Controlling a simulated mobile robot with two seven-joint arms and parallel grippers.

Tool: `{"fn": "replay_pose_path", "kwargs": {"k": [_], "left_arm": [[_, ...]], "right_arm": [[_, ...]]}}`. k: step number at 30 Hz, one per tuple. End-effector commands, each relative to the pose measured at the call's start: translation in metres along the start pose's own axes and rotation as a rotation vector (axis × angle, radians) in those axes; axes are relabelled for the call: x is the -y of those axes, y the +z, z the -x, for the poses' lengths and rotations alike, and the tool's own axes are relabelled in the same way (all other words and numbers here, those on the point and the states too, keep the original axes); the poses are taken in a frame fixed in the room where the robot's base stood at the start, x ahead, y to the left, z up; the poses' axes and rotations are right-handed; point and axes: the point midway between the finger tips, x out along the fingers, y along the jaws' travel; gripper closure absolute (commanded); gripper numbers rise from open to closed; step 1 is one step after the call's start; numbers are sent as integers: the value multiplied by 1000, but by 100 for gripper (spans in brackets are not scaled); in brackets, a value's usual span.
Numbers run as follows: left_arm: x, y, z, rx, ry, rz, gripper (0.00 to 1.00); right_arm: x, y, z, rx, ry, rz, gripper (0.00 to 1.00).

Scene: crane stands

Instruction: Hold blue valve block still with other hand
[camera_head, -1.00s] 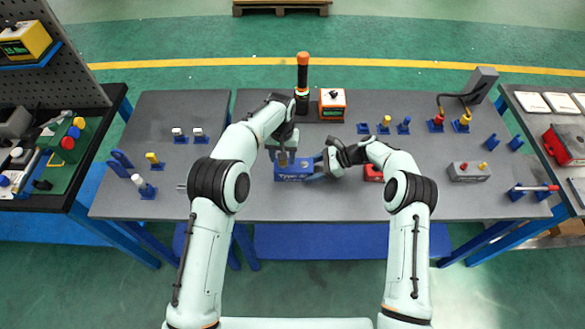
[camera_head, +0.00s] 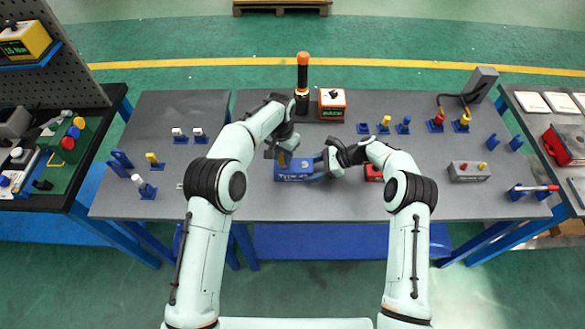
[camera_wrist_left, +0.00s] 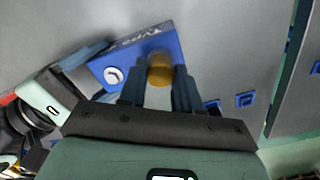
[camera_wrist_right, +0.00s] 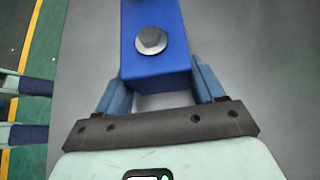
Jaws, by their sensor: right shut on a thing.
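The blue valve block (camera_head: 293,172) lies on the grey table in front of me, lettering on its near face. My right gripper (camera_head: 322,168) is shut on its right end; the right wrist view shows the block (camera_wrist_right: 155,65) between both fingers (camera_wrist_right: 155,85), with a silver bolt-like cap on its face. My left gripper (camera_head: 280,155) is at the block's left end. In the left wrist view a brass round part (camera_wrist_left: 160,70) lies between the left fingers (camera_wrist_left: 159,82), against the block (camera_wrist_left: 130,58). Whether the fingers grip it or it sits in the block, I cannot tell.
A black and orange tool (camera_head: 302,80) and an orange-white display box (camera_head: 332,104) stand behind the block. A red block (camera_head: 373,173) is partly hidden by my right arm. Blue holders with fittings (camera_head: 384,124) stand back right.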

Motion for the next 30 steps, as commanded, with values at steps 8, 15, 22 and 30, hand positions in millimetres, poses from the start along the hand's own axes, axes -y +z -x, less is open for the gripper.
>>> {"fn": "replay_pose_path", "kwargs": {"k": [8,15,22,30], "left_arm": [[0,0,1,-1,0,1,100],[0,0,3,-1,0,1,100],[0,0,4,-1,-1,205,100],[0,-1,4,-2,1,454,100]], "right_arm": [[0,1,0,2,0,0,73],[0,1,0,1,0,1,73],[0,1,0,1,-1,1,73],[1,0,0,0,-2,1,73]]}}
